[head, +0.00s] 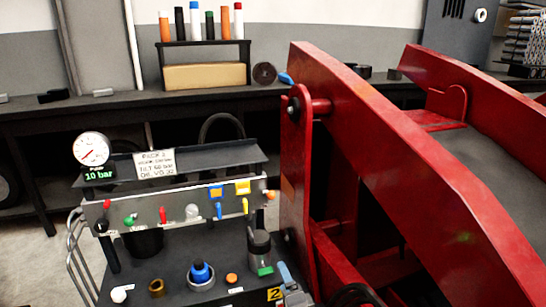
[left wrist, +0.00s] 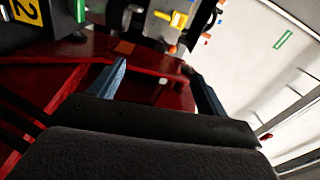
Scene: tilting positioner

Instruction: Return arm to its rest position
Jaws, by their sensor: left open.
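My left gripper (head: 289,284) shows only in part at the bottom of the head view, beside the lower end of the red tilting positioner (head: 400,150). In the left wrist view its two blue-grey fingers (left wrist: 155,70) stand wide apart with nothing between them. Red metal of the positioner (left wrist: 150,88) lies behind and between the fingers; I cannot tell whether they touch it. Most of my left arm is hidden or outside the head view. My right gripper is in neither view.
A cart with a valve panel (head: 180,208), a pressure gauge (head: 92,149) and small parts on its top stands left of the positioner. A dark workbench (head: 100,108) runs along the wall behind. Open floor (head: 25,262) shows at the far left.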

